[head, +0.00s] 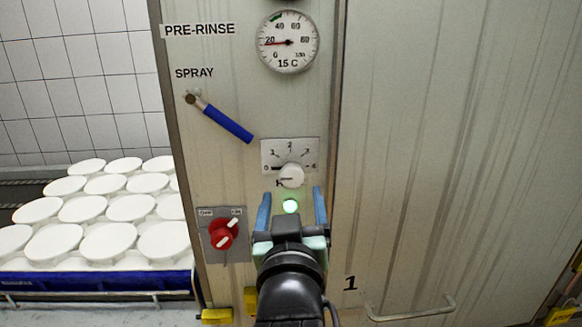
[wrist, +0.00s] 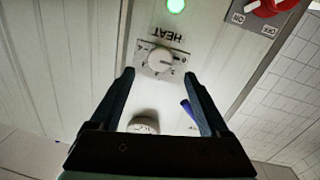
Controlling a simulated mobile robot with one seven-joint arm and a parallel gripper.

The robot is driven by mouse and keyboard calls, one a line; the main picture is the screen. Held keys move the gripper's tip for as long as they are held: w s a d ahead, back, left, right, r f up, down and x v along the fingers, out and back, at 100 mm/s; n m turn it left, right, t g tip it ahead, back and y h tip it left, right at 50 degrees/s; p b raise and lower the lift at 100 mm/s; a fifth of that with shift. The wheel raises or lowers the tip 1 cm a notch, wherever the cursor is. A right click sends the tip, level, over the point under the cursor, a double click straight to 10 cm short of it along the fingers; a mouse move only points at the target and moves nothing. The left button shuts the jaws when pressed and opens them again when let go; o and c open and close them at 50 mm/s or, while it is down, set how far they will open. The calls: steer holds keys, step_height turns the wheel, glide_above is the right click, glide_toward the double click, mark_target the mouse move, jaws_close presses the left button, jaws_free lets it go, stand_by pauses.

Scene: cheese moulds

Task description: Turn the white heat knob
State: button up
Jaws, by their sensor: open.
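The white heat knob (head: 291,175) sits on a pale scale plate (head: 303,150) numbered from 0 to 4, on the grey metal panel. It also shows in the wrist view (wrist: 160,60), upside down, with the word HEAT beside it. Its exact setting is too small to read surely. My gripper (head: 292,193) is open and empty, with its blue fingers just below the knob in the head view. In the wrist view my gripper (wrist: 158,74) has its fingertips spread to either side of the knob. I cannot tell how far they are from the panel.
A lit green lamp (head: 291,206) is below the knob. A red switch (head: 223,233) is at lower left. A blue-handled spray lever (head: 222,119) is at upper left. A round gauge (head: 288,41) labelled 15 C is above. White moulds (head: 108,240) stand at far left.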

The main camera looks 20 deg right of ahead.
mark_target(292, 178)
steer(key=p+x, duration=0.2)
steer(key=x, duration=0.6)
jaws_close()
stand_by(0.4)
